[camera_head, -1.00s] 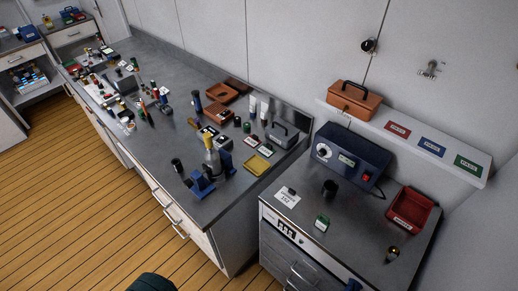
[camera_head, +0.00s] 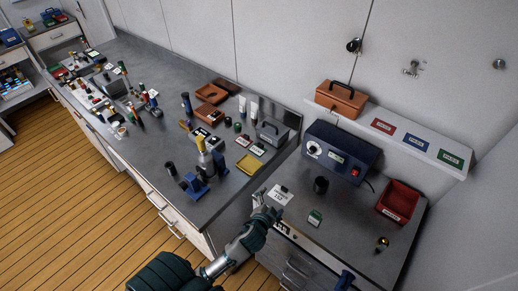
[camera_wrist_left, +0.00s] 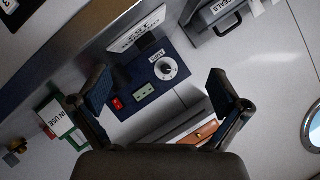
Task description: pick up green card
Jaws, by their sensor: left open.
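A small green card (camera_head: 315,217) with a white label is on the right bench top, near its front edge. Another green card (camera_head: 450,158) is on the wall shelf, to the right of a blue and a red one. My left gripper (camera_head: 263,196) is open and empty over the front left corner of the right bench, left of and apart from the bench's green card. In the left wrist view, the open fingers (camera_wrist_left: 158,92) show with nothing between them. A green and white piece (camera_wrist_left: 76,136) beside an "IN USE" label shows left of them.
A white number card (camera_head: 280,195), a black cup (camera_head: 321,185), a blue powered box (camera_head: 341,151), a red bin (camera_head: 398,202) and a brass-topped piece (camera_head: 382,243) stand on the right bench. The left bench is crowded. The shelf (camera_head: 410,137) overhangs the back.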

